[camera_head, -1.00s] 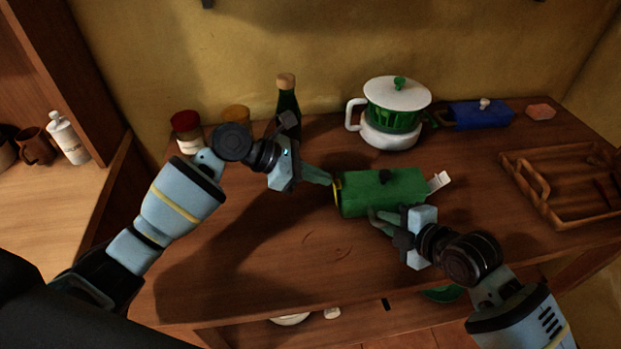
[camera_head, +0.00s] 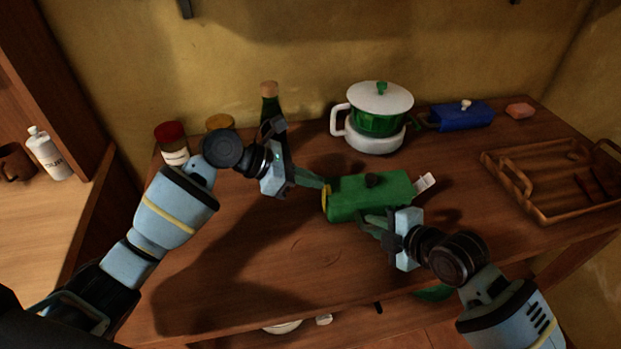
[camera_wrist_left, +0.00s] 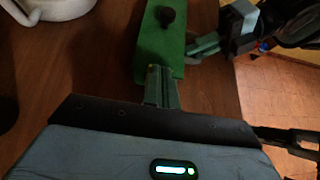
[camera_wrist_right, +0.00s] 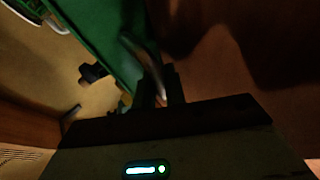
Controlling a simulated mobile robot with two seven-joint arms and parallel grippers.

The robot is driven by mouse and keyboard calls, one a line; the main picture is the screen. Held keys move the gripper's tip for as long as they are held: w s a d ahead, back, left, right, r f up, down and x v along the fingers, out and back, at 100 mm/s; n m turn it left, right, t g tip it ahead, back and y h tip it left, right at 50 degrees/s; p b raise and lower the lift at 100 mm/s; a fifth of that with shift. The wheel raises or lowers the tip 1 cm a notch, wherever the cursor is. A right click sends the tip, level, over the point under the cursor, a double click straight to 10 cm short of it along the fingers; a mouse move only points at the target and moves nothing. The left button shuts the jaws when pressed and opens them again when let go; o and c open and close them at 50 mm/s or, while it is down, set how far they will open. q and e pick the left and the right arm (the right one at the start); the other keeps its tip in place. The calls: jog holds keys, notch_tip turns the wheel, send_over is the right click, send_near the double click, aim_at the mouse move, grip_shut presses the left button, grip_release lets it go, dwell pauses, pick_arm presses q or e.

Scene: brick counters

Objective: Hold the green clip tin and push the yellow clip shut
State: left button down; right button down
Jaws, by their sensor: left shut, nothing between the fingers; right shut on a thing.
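The green clip tin (camera_head: 368,196) lies on the wooden counter, with a black knob on top; it also shows in the left wrist view (camera_wrist_left: 160,45). The yellow clip (camera_head: 326,203) is at its left end, partly hidden by my left fingers. I cannot tell whether it is fully flat. A white tab (camera_head: 425,182) sticks out at the right end. My left gripper (camera_head: 325,184) is shut and empty, its tips at the yellow-clip end, seemingly touching. My right gripper (camera_head: 368,222) is shut on the green clip tin at its near side; the exact grip is dark in the right wrist view.
A white and green pot (camera_head: 378,115), a blue box (camera_head: 462,115) and a dark bottle (camera_head: 270,105) stand behind the tin. Red-lidded (camera_head: 172,145) and orange-lidded jars are at back left. A wooden tray (camera_head: 540,210) is at right. The front left counter is clear.

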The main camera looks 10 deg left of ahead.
pick_arm(q)
jog(key=shift+r, duration=0.15)
jog(key=shift+r, duration=0.65)
jog(key=v, duration=1.3)
pick_arm(e)
jog(key=c, duration=1.4)
grip_release()
pick_arm(q)
jog(key=shift+a, duration=0.1)
pick_arm(e)
jog(key=shift+o, duration=0.2)
jog(key=shift+f, duration=0.1)
